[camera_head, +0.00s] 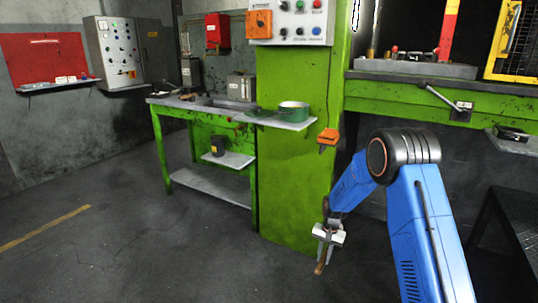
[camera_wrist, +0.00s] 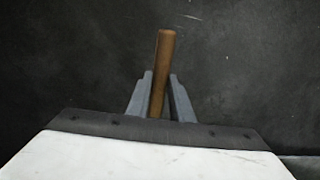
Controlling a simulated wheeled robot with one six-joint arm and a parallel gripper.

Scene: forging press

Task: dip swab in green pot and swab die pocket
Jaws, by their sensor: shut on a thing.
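My gripper (camera_head: 323,252) hangs low in front of the green press column, pointing down. It is shut on a brown wooden handle, the swab (camera_head: 319,268). In the wrist view the swab (camera_wrist: 162,75) stands between the two grey fingers (camera_wrist: 160,95), slightly tilted; its swab head is not visible. The green pot (camera_head: 293,111) stands on a small grey shelf at the right end of the green bench, up and left of my gripper. The die pocket cannot be made out; a grey die block (camera_head: 415,68) sits on the press bed at the upper right.
The green bench (camera_head: 205,101) has a lower shelf with a dark can (camera_head: 217,146). An orange bracket (camera_head: 328,137) sticks out from the green column (camera_head: 290,190). A yellow guard (camera_head: 515,42) stands at the far right. The floor at left is clear.

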